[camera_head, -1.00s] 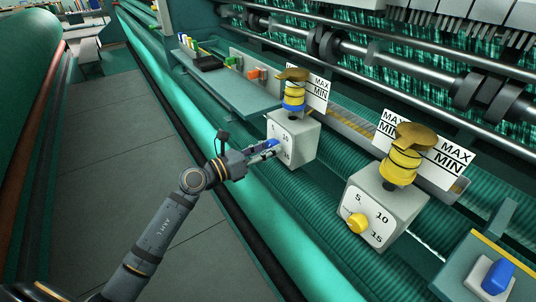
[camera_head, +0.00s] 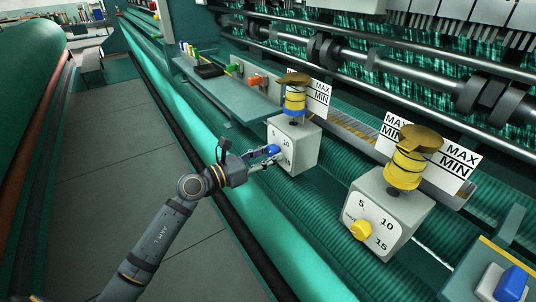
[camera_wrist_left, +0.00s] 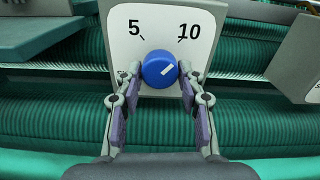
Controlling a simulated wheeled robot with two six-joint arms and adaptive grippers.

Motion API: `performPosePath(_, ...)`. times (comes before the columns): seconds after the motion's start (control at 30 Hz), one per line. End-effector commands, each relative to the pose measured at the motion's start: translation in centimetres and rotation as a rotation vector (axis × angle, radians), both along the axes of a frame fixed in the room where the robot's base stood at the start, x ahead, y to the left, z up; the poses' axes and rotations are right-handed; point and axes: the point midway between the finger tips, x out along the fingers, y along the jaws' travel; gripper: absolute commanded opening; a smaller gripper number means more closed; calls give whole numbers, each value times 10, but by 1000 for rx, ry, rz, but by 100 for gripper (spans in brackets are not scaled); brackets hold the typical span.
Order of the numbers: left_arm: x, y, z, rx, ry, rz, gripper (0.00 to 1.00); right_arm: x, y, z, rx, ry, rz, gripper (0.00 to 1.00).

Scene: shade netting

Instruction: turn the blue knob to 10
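The blue knob (camera_head: 273,150) is on the front of the far grey box (camera_head: 303,151), which has a blue-and-yellow post on top. My left gripper (camera_head: 264,157) is at the knob. In the wrist view its fingers (camera_wrist_left: 160,72) stand apart on either side of the knob, with narrow gaps showing. The lower dial is partly hidden. My right gripper is not in view.
A nearer grey box (camera_head: 388,208) carries a yellow knob (camera_head: 361,230). A blue switch (camera_head: 511,283) is at the lower right. A green shelf (camera_head: 228,95) is behind the far box. The grey floor (camera_head: 105,165) at left is open.

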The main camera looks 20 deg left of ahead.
Motion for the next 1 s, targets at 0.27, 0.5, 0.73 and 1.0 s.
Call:
performPosePath(0.27, 0, 0, 2, -2, -4, 1, 57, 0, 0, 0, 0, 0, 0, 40)
performPosePath(0.5, 1, 0, 16, 0, -9, 1, 57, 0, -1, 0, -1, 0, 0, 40)
performPosePath(0.73, 0, 0, 68, 1, -10, 1, 57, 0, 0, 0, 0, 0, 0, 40)
performPosePath(1.0, 0, 0, 100, -1, -6, 2, 57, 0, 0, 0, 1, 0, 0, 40)
